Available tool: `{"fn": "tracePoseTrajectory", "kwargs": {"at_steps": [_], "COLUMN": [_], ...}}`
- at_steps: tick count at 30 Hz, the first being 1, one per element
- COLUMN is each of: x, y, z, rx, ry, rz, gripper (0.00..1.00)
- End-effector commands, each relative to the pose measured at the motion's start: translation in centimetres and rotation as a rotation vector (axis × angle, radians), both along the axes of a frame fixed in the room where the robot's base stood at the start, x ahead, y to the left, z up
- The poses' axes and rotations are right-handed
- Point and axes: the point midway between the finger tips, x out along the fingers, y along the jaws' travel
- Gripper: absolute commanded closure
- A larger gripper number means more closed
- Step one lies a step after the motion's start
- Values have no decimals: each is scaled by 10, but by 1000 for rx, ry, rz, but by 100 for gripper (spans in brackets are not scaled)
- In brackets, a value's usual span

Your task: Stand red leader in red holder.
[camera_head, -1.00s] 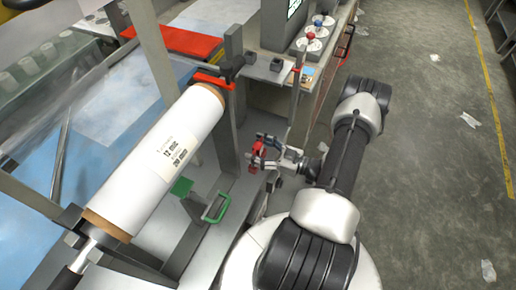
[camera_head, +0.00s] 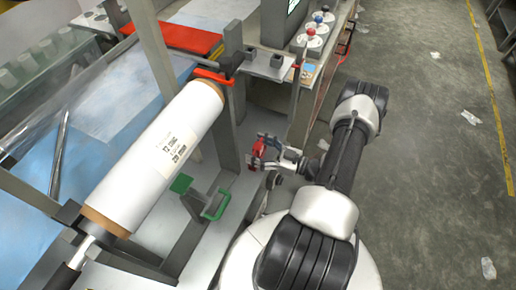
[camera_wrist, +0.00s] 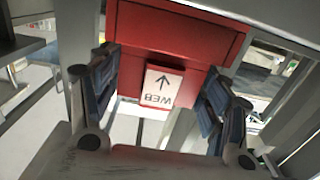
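My gripper (camera_head: 262,149) is at the end of my arm, right of the big white roll. It is shut on a red block, which I take to be the red leader (camera_head: 258,147). In the wrist view the leader (camera_wrist: 185,35) fills the space between the blue-padded fingers (camera_wrist: 160,95). A white label with an arrow and the word WEB, upside down, faces the camera. The leader is held in the air. I cannot tell which part is the red holder; a red bracket (camera_head: 213,76) sits beside the roll's upper end.
The white roll (camera_head: 160,150) lies slanted on a grey frame at left. A green handle (camera_head: 215,205) and a green plate (camera_head: 181,184) are below it. A grey shelf (camera_head: 265,68) with dark blocks stands behind my gripper. Grey posts are close by. Open floor lies right.

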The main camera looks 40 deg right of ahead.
Motion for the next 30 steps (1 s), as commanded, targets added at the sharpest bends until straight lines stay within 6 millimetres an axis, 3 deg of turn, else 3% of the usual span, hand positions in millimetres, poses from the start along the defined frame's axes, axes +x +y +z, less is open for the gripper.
{"fn": "tracePoseTrajectory", "kwargs": {"at_steps": [7, 19, 23, 30], "x": [0, -4, -20, -68], "y": [0, -2, -10, -30], "z": [0, 0, 0, 1], "rx": [0, 0, 0, -1], "ry": [0, 0, 0, 0], "rz": [0, -2, -6, -7], "gripper": [11, 11, 11, 11]}}
